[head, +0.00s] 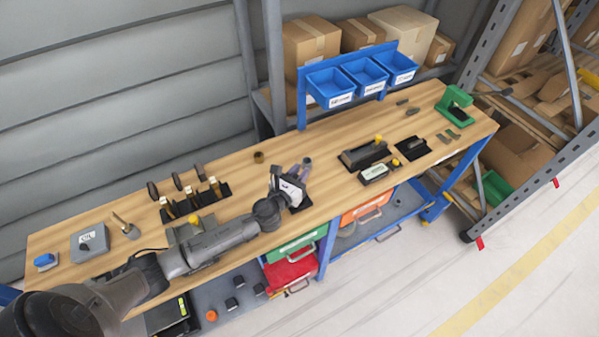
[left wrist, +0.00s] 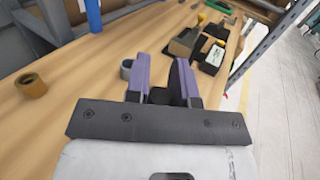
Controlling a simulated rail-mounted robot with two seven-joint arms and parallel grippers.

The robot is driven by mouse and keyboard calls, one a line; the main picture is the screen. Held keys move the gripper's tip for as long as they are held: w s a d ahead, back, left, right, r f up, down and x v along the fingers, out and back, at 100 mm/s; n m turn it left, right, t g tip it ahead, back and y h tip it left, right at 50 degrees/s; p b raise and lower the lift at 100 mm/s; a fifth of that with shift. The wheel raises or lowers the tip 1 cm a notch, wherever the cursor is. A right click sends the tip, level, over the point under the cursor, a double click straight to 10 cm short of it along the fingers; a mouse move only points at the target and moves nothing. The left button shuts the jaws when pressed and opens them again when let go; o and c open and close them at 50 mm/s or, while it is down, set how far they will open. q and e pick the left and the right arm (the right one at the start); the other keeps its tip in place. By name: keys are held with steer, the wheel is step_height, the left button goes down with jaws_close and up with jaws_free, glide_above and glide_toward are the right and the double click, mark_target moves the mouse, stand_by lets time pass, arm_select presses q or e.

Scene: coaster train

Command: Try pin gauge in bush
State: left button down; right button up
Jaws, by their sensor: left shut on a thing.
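My left gripper (head: 301,170) is low over the middle of the bench, its two purple fingers also showing in the left wrist view (left wrist: 166,80). It is shut on a dark piece (left wrist: 161,96), mostly hidden between the fingers; I cannot tell what it is. A grey ring-shaped bush (head: 308,161) is close by the fingertips. In the left wrist view the grey bush (left wrist: 126,68) is partly behind the left finger; contact is unclear. A brass-coloured bush (head: 259,157) stands apart to the left. Several handled tools (head: 198,171) stand by a black rack. My right gripper does not show.
Blue bins (head: 330,86) hang at the back of the bench. A dark tray block (head: 364,155), a black tray (head: 412,149) and a green stand (head: 455,101) are to the right. A grey box (head: 90,243) is at the left. Bare wood lies around the brass bush.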

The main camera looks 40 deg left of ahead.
arm_select(q)
steer(key=shift+f+b, duration=0.4)
steer(key=shift+f, duration=0.15)
stand_by(0.4)
steer(key=shift+f+b, duration=0.3)
steer(key=shift+f, duration=0.1)
stand_by(0.4)
stand_by(0.6)
steer(key=c, duration=0.9)
jaws_free()
steer(key=s+d, duration=0.2)
steer(key=s, duration=1.1)
steer(key=shift+s, duration=0.35)
